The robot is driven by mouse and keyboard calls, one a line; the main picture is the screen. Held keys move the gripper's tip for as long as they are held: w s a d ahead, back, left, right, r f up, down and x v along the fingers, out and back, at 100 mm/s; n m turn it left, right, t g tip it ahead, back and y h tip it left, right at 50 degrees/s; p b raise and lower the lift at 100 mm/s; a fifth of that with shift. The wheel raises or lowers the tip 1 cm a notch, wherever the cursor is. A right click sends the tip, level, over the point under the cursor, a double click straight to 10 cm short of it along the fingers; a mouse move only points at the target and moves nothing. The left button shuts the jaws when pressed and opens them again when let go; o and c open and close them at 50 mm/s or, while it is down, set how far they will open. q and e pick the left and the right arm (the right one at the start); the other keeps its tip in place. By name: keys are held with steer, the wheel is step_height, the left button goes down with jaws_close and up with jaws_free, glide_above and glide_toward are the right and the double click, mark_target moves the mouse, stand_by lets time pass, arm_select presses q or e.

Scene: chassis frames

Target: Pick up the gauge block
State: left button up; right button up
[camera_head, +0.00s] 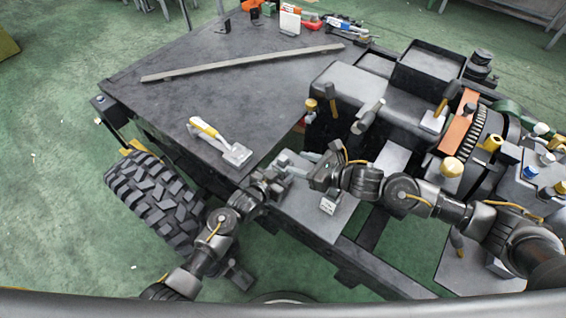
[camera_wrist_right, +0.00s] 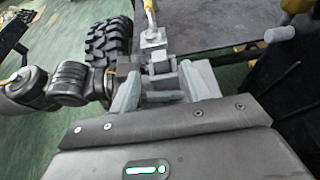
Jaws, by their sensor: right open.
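A small grey block (camera_wrist_right: 160,62), which looks like the gauge block, shows ahead between the pale fingers of my right gripper (camera_wrist_right: 162,88). I cannot tell whether the fingers touch it. My right gripper (camera_head: 294,168) is open, low over the front of the dark metal plate in the head view. My left gripper (camera_head: 265,185) is close by on the left; its dark hand also shows in the right wrist view (camera_wrist_right: 118,78). Its fingers are small and partly hidden, so I cannot tell their state. The two grippers crowd the block in the head view.
A long flat bar (camera_head: 240,63) lies farther back. A black tyre (camera_head: 155,198) stands at left. Machinery (camera_head: 380,90) with knobs blocks the right. The table's middle is clear.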

mark_target(285, 159)
steer(key=x, duration=0.5)
steer(key=shift+w+a+f, duration=0.1)
steer(key=shift+w+a, duration=0.1)
steer(key=shift+a, duration=0.15)
jaws_close()
arm_select(q)
steer(key=o, duration=1.1)
steer(key=shift+o, duration=0.2)
arm_select(e)
step_height(285, 159, up, 10)
